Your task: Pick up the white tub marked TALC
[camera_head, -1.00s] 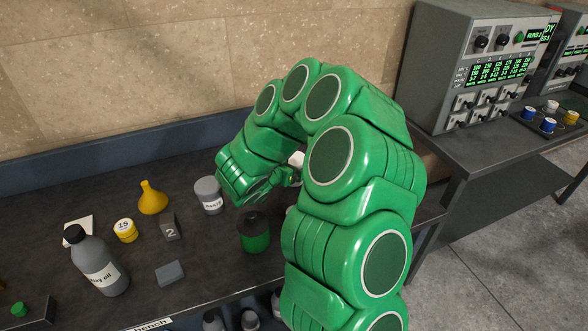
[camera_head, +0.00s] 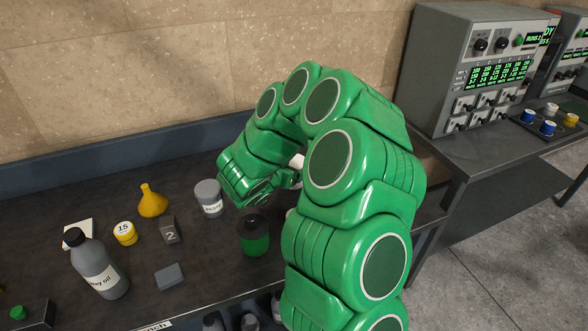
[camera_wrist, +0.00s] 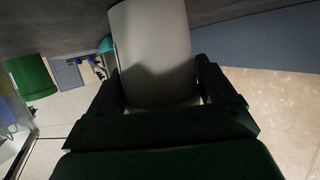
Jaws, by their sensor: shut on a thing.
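A white tub (camera_wrist: 152,45) fills the upper middle of the wrist view, between the two dark fingers of my gripper (camera_wrist: 165,88). The fingers are shut on its sides. No TALC marking shows on the side I see. In the head view a small white part of the tub (camera_head: 297,161) shows beside my green arm; the rest is hidden behind the arm. I cannot tell from these views whether the tub touches the bench.
Close to my arm on the dark bench stand a grey labelled tub (camera_head: 208,198) and a green dark-topped container (camera_head: 253,237).

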